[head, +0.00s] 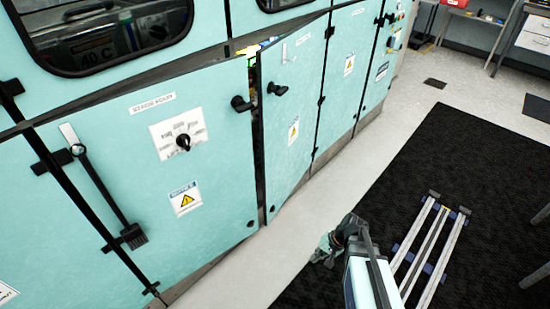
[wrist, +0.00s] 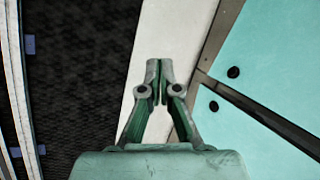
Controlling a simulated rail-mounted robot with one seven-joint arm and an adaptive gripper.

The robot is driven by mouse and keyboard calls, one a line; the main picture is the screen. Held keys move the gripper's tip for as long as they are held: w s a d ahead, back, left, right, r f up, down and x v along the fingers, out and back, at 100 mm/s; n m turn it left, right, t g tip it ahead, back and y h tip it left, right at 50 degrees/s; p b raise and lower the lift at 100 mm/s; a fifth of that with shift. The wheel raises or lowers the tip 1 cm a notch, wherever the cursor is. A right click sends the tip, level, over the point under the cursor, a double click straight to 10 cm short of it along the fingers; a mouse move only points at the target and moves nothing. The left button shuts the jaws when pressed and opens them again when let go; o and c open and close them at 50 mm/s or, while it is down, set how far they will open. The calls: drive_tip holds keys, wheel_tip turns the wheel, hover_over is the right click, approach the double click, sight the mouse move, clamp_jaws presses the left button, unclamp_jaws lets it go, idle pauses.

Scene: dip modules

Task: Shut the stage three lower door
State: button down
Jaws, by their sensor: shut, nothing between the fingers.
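Teal lower doors line the machine front in the head view. The wide left door (head: 95,140), with a rotary switch and warning label, stands slightly ajar along its top and right edges. The narrower door (head: 290,110) to its right also stands slightly out, with a gap between the two. I cannot read which is stage three. My gripper (head: 325,250) is low over the floor, right of and apart from the doors. In the wrist view my gripper (wrist: 159,65) is shut and empty, with teal panels (wrist: 265,60) to its right.
A pale floor strip (head: 240,270) runs along the machine. My rail (head: 430,250) lies on a black mat (head: 400,180). A bench stands at the far right.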

drive_tip(key=w+a+r+t+y+b, duration=0.25)
drive_tip(key=w+r, duration=0.25)
drive_tip(key=w, duration=0.5)
drive_tip(key=m+t+y+b, duration=0.2)
drive_tip(key=t+y+b, duration=0.1)
drive_tip(key=t+y, duration=0.4)
approach(269, 144)
drive_tip(key=shift+g+y, duration=0.35)
drive_tip(key=b+x, duration=0.1)
drive_tip(key=x, duration=0.6)
drive_tip(key=shift+w+a, duration=0.1)
drive_tip(key=shift+w, duration=0.1)
